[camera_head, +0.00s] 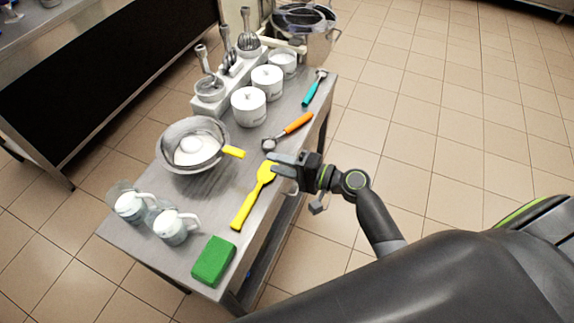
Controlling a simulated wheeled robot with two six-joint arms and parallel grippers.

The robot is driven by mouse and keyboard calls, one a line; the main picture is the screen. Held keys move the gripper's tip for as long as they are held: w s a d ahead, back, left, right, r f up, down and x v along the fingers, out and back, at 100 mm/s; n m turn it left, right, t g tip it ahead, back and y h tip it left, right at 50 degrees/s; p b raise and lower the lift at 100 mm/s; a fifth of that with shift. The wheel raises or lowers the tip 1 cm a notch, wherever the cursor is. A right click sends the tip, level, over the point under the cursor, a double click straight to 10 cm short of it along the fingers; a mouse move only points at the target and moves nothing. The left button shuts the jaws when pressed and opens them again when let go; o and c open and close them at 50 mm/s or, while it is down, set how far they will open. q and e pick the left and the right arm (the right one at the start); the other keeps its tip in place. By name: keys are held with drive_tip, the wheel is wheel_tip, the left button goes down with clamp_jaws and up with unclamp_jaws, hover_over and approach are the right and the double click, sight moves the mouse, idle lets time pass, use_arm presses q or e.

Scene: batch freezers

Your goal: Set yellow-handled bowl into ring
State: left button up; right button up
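The yellow-handled bowl (176,133) is a round grey metal bowl on the steel table, with pale contents inside. Its short yellow handle (234,152) points right, toward my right gripper. My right gripper (270,163) reaches in from the right over the table edge. Its two fingers point left and look apart, with nothing between them; the fingertips are a short way right of the handle and not touching it. I cannot pick out a separate ring; one may be hidden under the bowl. My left gripper is out of view.
A yellow spatula (250,199) lies just below my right gripper. A green block (213,261) and white jugs (172,227) stand at the near end. White canisters (248,106), an orange-handled scoop (297,124), a utensil rack (210,104) and a pot (318,42) are farther back.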

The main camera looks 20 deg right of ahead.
sight(245, 155)
drive_tip(key=b+x, duration=0.1)
drive_tip(key=x, duration=0.9)
drive_tip(key=shift+w+a+f, duration=0.15)
drive_tip(key=shift+f, duration=0.05)
drive_tip(key=shift+b+x, duration=0.6)
drive_tip(key=shift+x, duration=0.5)
drive_tip(key=shift+w+r, duration=0.1)
drive_tip(key=c, duration=0.7)
drive_tip(key=shift+o, duration=0.6)
clamp_jaws()
